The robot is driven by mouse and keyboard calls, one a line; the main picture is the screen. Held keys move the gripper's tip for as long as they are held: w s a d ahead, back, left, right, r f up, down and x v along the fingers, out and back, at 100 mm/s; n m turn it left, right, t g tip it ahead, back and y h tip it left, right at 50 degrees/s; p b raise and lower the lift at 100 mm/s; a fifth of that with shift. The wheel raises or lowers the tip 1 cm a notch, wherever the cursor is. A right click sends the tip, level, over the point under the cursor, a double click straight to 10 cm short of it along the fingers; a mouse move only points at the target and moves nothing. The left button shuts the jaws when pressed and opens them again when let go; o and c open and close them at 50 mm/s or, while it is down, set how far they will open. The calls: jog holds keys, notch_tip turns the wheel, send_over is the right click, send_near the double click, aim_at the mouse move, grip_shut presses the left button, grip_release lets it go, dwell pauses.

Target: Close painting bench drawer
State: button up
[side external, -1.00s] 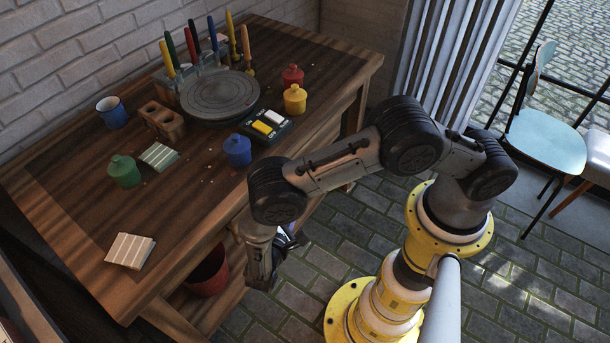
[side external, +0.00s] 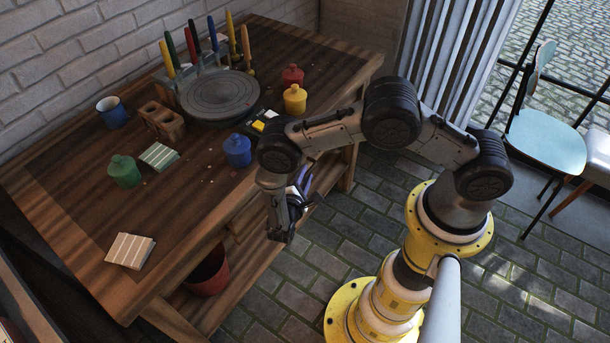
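The wooden painting bench (side external: 75,190) fills the left half of the side view. A wooden part that looks like the drawer (side external: 248,219) shows below its front edge, left of my gripper; how far it stands out I cannot tell. My gripper (side external: 283,236) points down in front of the bench's front edge, below tabletop height. My wrist and forearm hide part of that edge. The fingers are dark and small, so I cannot see whether they are apart or whether they touch the drawer.
On the bench stand a grey turntable (side external: 219,96), a blue jar (side external: 238,150), a yellow jar (side external: 295,99), a red jar (side external: 292,76), a green jar (side external: 124,171) and a blue mug (side external: 112,112). A red bucket (side external: 208,275) is below. The paved floor (side external: 275,310) in front is clear.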

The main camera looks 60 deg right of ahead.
grip_shut()
dwell(1.4)
